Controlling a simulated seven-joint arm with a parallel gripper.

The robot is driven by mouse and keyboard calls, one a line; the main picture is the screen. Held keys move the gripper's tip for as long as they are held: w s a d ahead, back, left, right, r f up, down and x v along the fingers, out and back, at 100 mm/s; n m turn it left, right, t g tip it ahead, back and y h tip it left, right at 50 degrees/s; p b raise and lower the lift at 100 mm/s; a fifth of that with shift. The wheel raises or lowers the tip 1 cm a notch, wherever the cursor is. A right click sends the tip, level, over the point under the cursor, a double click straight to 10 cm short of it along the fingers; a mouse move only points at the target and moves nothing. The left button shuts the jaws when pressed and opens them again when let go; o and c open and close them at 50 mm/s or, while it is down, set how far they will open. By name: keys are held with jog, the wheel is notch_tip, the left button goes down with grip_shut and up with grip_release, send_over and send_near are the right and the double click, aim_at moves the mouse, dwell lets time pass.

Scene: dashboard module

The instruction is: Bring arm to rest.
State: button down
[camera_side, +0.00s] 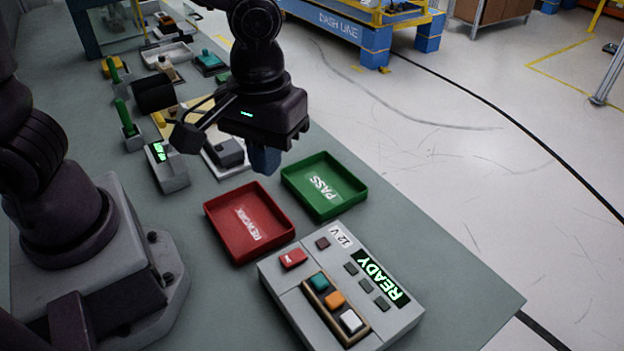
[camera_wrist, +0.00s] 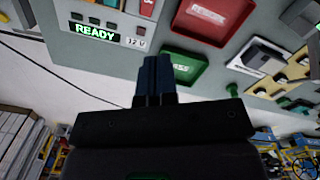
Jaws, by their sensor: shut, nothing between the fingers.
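My gripper (camera_side: 265,160) hangs above the bench, fingers pointing down, behind the red and green trays in the side view. Its blue fingers are shut together with nothing between them. In the wrist view my gripper (camera_wrist: 155,62) shows as closed fingers at the centre, with the green tray just beyond. The arm stands raised over the bench and touches nothing that I can see.
A red REWORK tray (camera_side: 222,208) and a green PASS tray (camera_side: 296,184) lie empty. A grey tester (camera_side: 283,302) reading READY stands in front. Several fixtures and parts, including a grey block (camera_side: 228,152), crowd the bench behind. Bare bench (camera_side: 450,285) lies at the right.

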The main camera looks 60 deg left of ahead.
jog(key=s+a+r+m+t, duration=0.5)
jog(key=s+a+r+m, duration=0.1)
jog(key=a+r, duration=0.4)
jog(key=shift+r+t, duration=0.3)
jog(key=shift+r, duration=0.35)
jog(key=c, duration=1.5)
grip_release()
jog(key=shift+a+r, duration=0.2)
jog(key=shift+r, duration=0.05)
jog(key=shift+c, duration=0.2)
jog(key=o, duration=0.7)
jog(key=f, duration=0.1)
jog(key=w+f+g, duration=0.1)
jog(key=f+g, duration=0.1)
jog(key=shift+w+f+y, duration=0.3)
jog(key=shift+y, duration=0.1)
jog(key=m+g, duration=0.5)
jog(key=m, duration=1.3)
send_near(296, 260)
jog(key=shift+h, duration=0.3)
jog(key=f, duration=0.5)
jog(key=s+f, duration=0.1)
jog(key=f, duration=0.2)
jog(key=shift+s+a, duration=0.1)
jog(key=shift+a, duration=0.2)
